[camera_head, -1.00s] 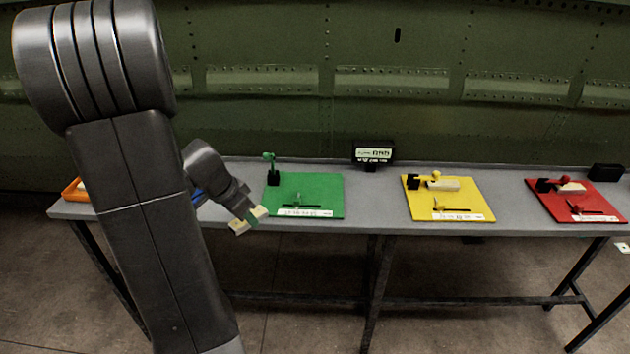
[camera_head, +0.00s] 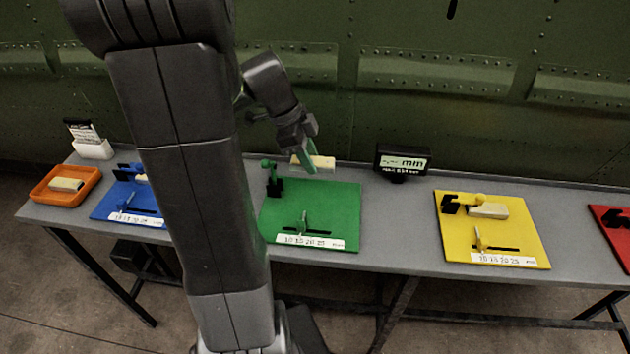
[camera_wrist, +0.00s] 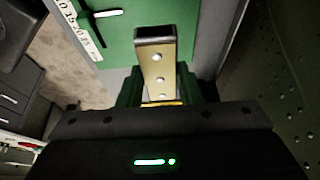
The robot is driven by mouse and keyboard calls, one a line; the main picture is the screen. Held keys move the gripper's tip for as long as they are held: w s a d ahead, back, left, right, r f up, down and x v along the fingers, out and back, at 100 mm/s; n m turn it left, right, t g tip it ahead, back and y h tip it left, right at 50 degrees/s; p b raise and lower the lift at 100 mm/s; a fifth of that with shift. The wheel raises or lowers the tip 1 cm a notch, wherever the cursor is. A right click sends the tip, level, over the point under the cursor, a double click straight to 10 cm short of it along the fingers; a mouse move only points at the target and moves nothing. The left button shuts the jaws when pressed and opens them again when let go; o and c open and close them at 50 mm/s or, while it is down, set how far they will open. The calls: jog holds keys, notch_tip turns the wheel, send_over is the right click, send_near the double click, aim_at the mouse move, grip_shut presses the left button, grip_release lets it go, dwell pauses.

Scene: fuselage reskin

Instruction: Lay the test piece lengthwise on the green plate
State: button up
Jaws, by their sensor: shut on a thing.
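The test piece, a pale cream bar, shows in the head view (camera_head: 318,162) and as a metallic bar with holes in the wrist view (camera_wrist: 157,62). My gripper (camera_head: 307,161) is shut on it and holds it near the back edge of the green plate (camera_head: 338,205). In the wrist view the bar points out from between the green fingers (camera_wrist: 158,90), with the green plate (camera_wrist: 185,20) beyond it. The plate carries a green clamp with a black block (camera_head: 273,184) at back left, a small green slider (camera_head: 304,224) and a white scale strip at the front.
A yellow plate (camera_head: 520,235) with a block stands to the right, then a red plate (camera_head: 612,228). A small black display (camera_head: 403,161) stands behind. A blue plate (camera_head: 108,203) and an orange tray (camera_head: 40,192) are at the left. The green fuselage wall rises behind the bench.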

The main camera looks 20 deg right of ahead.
aim_at(293, 159)
notch_tip(293, 159, down, 10)
jog(key=shift+r, duration=0.1)
dwell(0.4)
jog(key=shift+f, duration=0.2)
jog(key=o, duration=1)
jog(key=shift+r, duration=0.1)
jog(key=shift+r, duration=0.2)
jog(key=v, duration=1.2)
jog(key=shift+w, duration=0.1)
jog(key=shift+f, duration=0.1)
